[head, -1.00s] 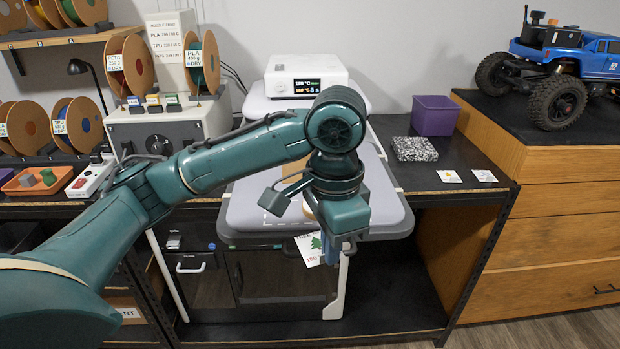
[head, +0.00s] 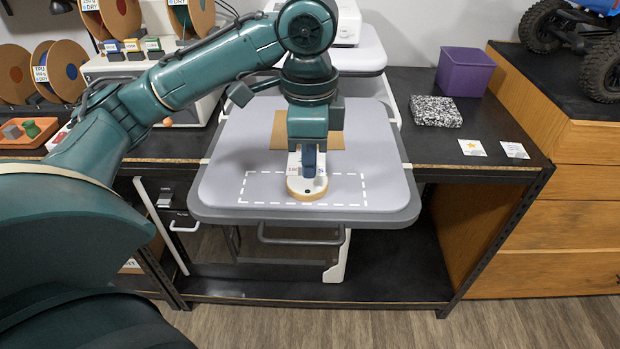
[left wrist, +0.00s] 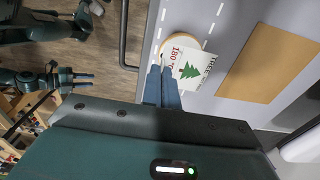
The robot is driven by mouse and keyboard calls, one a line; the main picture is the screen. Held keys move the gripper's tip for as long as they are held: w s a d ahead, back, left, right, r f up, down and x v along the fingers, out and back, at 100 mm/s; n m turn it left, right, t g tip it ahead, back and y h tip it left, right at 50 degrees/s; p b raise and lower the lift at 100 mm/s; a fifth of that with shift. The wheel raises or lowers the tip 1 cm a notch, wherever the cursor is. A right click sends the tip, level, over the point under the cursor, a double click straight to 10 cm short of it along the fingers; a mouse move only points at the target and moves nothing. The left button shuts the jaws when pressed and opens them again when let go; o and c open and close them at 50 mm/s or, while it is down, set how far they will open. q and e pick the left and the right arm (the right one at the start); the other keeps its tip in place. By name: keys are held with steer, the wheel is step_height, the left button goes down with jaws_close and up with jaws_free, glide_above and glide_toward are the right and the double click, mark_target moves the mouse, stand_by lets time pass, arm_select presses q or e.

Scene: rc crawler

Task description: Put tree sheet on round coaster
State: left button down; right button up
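My left gripper (head: 308,172) points down over the front of the grey press plate. Its blue fingers (left wrist: 163,86) are close together at the edge of the tree sheet (left wrist: 190,66), a white card with a green tree and red "180 °C" print. In the head view the gripper hides most of the sheet. The round coaster (head: 306,194), pale with a wooden rim, lies inside the dashed outline. It also shows in the left wrist view (left wrist: 169,46), partly covered by the sheet. I cannot tell whether the sheet touches it.
A brown sheet (head: 283,132) lies on the press plate (head: 232,160) behind the coaster. On the bench to the right are a purple bin (head: 465,71), a speckled block (head: 435,111) and two small cards (head: 472,147). The plate's right side is clear.

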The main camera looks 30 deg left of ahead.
arm_select(q)
step_height(320, 180, down, 4)
steer(key=shift+r, duration=0.1)
arm_select(e)
steer(key=shift+w+a, duration=0.15)
arm_select(q)
steer(key=c, duration=2.2)
jaws_free()
arm_select(e)
steer(key=shift+w+r, duration=0.15)
arm_select(q)
steer(key=c, duration=1.7)
jaws_free()
arm_select(e)
steer(key=shift+w, duration=0.1)
